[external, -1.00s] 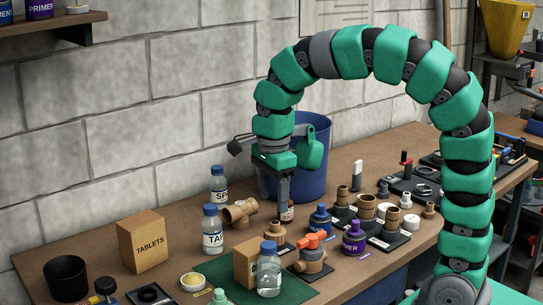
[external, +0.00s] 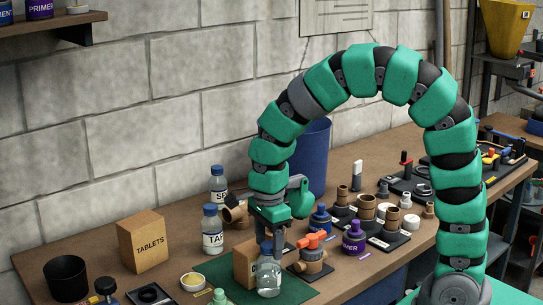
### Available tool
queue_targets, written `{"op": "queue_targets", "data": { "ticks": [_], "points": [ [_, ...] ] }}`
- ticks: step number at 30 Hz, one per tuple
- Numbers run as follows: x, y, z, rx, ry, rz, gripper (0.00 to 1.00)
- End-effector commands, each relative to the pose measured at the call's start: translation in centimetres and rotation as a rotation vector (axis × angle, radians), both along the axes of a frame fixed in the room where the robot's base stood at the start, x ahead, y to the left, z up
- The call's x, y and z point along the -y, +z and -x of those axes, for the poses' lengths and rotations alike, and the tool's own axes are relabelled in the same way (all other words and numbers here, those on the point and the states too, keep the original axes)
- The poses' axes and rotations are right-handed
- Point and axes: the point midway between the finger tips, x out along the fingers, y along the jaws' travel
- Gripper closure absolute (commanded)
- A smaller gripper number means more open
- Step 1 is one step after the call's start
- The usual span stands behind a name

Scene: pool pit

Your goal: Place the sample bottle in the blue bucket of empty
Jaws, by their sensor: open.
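A clear bottle (external: 268,278), likely the sample bottle, stands upright on the green mat (external: 298,291) at the front of the bench. My gripper (external: 271,247) points down at its top, with its fingers open around or just behind the neck; I cannot tell which. The bottle's cap is mostly hidden by the fingers. The blue bucket (external: 318,160) stands at the back of the bench near the wall, partly hidden behind my arm. Its inside is not visible.
A cardboard box (external: 243,262) stands close left of the gripper, and an orange-handled valve (external: 312,256) close right. Two labelled bottles, one marked TAP (external: 212,232) and one behind (external: 218,184), stand left. Purple primer (external: 354,240) and several fittings crowd the right.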

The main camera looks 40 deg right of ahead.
Motion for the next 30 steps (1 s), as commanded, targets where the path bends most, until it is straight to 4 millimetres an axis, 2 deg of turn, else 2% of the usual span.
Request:
{"op": "queue_targets", "data": {
  "ticks": [3,9,10,16,25,30],
  "points": [
    [0.0,-1.1,0.1,-0.003,-0.001,-0.001,0.41],
    [0.0,-1.3,0.0,0.001,-0.001,-0.002,0.41],
    [0.0,-1.2,0.0,0.001,-0.001,-0.002,0.44],
    [0.0,-1.2,0.0,0.001,-0.001,-0.002,1.0],
    [0.0,-1.1,0.0,0.001,-0.001,-0.002,1.0],
    [0.1,-0.3,-0.1,0.003,0.0,-0.001,1.0]
  ]
}}
